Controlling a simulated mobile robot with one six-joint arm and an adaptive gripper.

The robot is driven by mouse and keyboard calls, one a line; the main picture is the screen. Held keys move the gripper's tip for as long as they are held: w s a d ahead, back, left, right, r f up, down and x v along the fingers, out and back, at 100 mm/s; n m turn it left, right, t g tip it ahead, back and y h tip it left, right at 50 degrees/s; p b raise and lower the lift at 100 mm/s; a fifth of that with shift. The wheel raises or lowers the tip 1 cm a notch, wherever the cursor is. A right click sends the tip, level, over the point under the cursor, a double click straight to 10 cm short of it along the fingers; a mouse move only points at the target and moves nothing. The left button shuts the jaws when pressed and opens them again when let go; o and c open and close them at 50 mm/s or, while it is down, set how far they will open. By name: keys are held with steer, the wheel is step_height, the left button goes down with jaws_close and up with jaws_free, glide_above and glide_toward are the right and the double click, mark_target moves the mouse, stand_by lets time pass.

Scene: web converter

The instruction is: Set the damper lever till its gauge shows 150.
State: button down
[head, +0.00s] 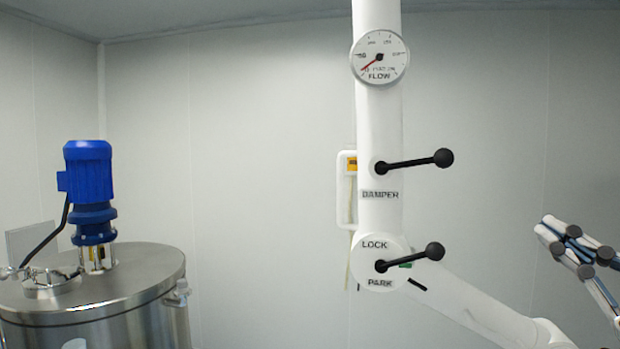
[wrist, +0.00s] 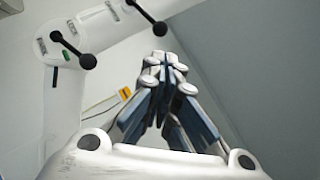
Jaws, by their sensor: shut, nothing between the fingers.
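The damper lever (head: 415,161) is a black rod with a ball knob on a white column, above the label DAMPER. It points right and slightly up; its knob shows in the wrist view (wrist: 160,28). The round FLOW gauge (head: 391,70) sits higher on the column. Its red needle points to the lower left, near the low end of the scale; the small figures are blurred. My gripper (head: 546,230) is at the right, lower than the damper lever and apart from it. Its fingers meet, shut and empty, in the wrist view (wrist: 161,62).
A second black lever (head: 410,258), on a disc marked LOCK and PARK, sticks out right below the damper lever. A steel vessel (head: 100,285) with a blue motor (head: 88,172) stands at the left. The space between my gripper and the damper knob looks clear.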

steer(key=p, duration=0.2)
glide_toward(416, 163)
steer(key=w+d+r, duration=0.2)
steer(key=w+d, duration=0.1)
steer(key=shift+w+r, duration=0.35)
steer(key=shift+w, duration=0.15)
steer(key=shift+r+n+g, duration=0.3)
steer(key=shift+r+n, duration=0.15)
steer(key=shift+n, duration=0.05)
steer(key=shift+r+n+g+p, duration=0.25)
steer(key=shift+n+g+p, duration=0.05)
steer(key=shift+p, duration=0.05)
